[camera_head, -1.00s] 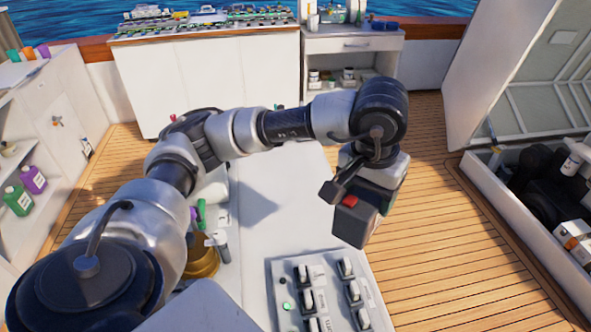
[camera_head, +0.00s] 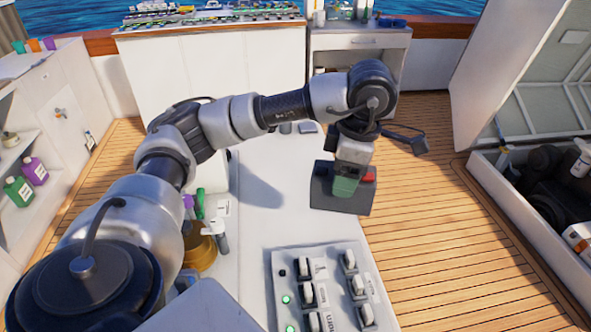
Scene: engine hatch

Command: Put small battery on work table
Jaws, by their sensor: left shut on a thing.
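The small battery (camera_head: 325,198) is a dark grey box with a red part on top and a green patch near its middle. My left gripper (camera_head: 350,172) points down and is shut on it; the fingertips are partly hidden against the battery. The white work table (camera_head: 285,215) runs up the middle of the view. The battery appears at the table's right edge, partly in front of the deck. I cannot tell whether it touches the table. My right gripper is not in view.
A switch panel (camera_head: 318,292) sits at the table's near end. A brass-coloured object (camera_head: 200,248) and small bottles (camera_head: 217,228) stand at its left. An open hatch (camera_head: 520,205) is at the right, and shelves with bottles (camera_head: 18,190) are at the left. The table's middle is clear.

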